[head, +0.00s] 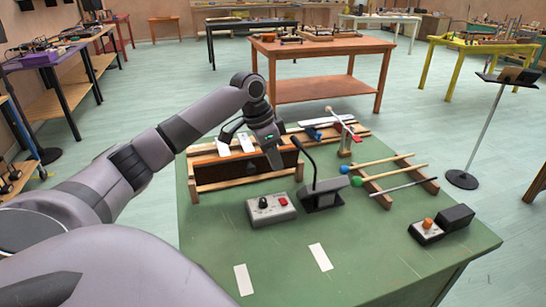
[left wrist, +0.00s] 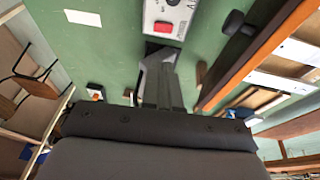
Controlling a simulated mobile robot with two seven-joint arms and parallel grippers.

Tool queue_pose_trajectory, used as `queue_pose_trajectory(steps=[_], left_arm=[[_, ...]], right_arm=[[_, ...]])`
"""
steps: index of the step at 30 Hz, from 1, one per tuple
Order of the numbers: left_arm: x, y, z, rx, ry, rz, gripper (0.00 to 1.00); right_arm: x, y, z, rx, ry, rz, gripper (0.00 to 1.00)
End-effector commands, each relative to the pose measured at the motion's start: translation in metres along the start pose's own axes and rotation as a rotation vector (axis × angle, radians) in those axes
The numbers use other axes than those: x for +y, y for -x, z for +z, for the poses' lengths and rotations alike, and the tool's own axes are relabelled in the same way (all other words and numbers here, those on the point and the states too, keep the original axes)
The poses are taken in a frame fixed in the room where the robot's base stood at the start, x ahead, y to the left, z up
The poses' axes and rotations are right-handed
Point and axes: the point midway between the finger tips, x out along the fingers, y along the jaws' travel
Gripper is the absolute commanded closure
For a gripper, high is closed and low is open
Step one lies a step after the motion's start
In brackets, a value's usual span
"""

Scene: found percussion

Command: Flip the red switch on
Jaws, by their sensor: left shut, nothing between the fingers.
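The red switch (head: 283,201) sits on a light grey control box (head: 270,214), beside a black knob (head: 263,203), on the green table. It also shows in the left wrist view as a red rocker (left wrist: 163,27) on the box face (left wrist: 178,14). I cannot tell which way it is set. My left gripper (head: 274,161) is shut and empty, pointing down behind the box, by the long dark wooden box. In the left wrist view its fingers (left wrist: 161,62) reach toward the control box's edge, apart from the switch as far as I can see. My right gripper is in neither view.
A desk microphone (head: 322,190) stands just right of the control box. The long wooden box (head: 240,170) lies behind it. Mallets on a wooden rack (head: 385,180) and a box with an orange button (head: 427,230) are to the right. The table's front is mostly clear.

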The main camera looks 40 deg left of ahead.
Motion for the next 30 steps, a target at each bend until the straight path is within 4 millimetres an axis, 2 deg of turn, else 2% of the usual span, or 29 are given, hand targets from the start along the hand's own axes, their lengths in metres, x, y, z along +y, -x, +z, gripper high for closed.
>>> queue_pose_trajectory(steps=[1,6,12,18,30], left_arm=[[0.001,-0.014,0.001,-0.005,0.0,0.003,1.0],[0.001,-0.051,0.001,-0.004,0.0,0.003,1.0],[0.004,-0.081,0.008,-0.003,-0.001,0.0,1.0],[0.005,-0.095,0.011,-0.001,-0.001,-0.001,1.0],[0.006,-0.097,0.011,-0.001,-0.001,-0.001,1.0]], right_arm=[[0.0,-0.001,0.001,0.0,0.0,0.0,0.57],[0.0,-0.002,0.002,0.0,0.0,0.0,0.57],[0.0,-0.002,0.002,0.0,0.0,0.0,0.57],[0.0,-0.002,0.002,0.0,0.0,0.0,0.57],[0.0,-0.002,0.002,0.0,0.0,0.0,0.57]])
